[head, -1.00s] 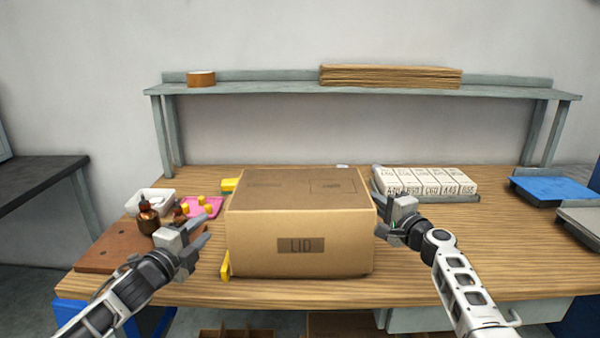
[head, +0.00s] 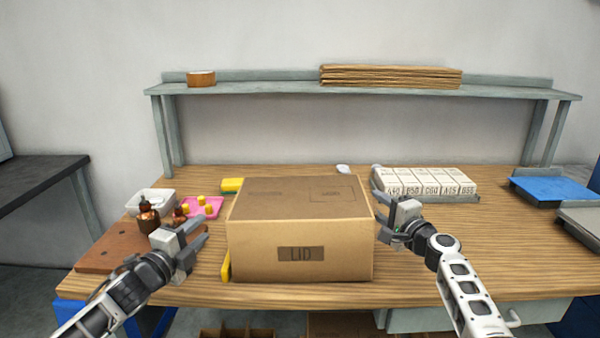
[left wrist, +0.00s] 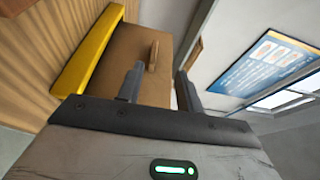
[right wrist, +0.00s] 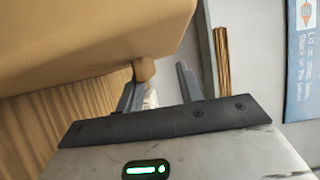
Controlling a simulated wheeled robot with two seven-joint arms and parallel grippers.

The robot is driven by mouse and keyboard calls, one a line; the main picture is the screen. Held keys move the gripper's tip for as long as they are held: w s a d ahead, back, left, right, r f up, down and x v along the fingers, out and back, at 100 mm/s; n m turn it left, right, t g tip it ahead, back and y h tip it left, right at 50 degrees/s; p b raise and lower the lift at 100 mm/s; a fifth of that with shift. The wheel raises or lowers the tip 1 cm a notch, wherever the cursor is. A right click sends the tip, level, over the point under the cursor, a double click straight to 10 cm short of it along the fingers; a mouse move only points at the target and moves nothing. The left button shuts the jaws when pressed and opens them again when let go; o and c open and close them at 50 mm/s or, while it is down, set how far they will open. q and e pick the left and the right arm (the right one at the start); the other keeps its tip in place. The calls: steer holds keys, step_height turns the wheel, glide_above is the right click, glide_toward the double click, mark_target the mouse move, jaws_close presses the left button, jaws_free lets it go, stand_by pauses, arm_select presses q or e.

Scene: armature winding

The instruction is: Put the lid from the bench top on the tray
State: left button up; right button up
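The lid (head: 300,232), a large brown box shape marked LID, sits on the bench between my grippers. What is under it is hidden. My left gripper (head: 201,238) is open and empty, left of the lid; in the left wrist view a small tab (left wrist: 153,56) on the lid's side shows beyond the fingertips. My right gripper (head: 381,211) is open at the lid's right side; in the right wrist view another tab (right wrist: 144,69) shows near one fingertip. A shallow grey tray (head: 462,200) under white labelled cartons is behind right; I cannot tell whether another tray is beneath the lid.
Far left are a pink tray (head: 213,211), brown bottles (head: 149,216) and a white bin (head: 165,196).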

steer(key=p+v, duration=0.1)
steer(key=v, duration=1.4)
steer(key=shift+p, duration=0.35)
steer(key=shift+w+r, duration=0.1)
steer(key=shift+w, duration=0.05)
stand_by(0.3)
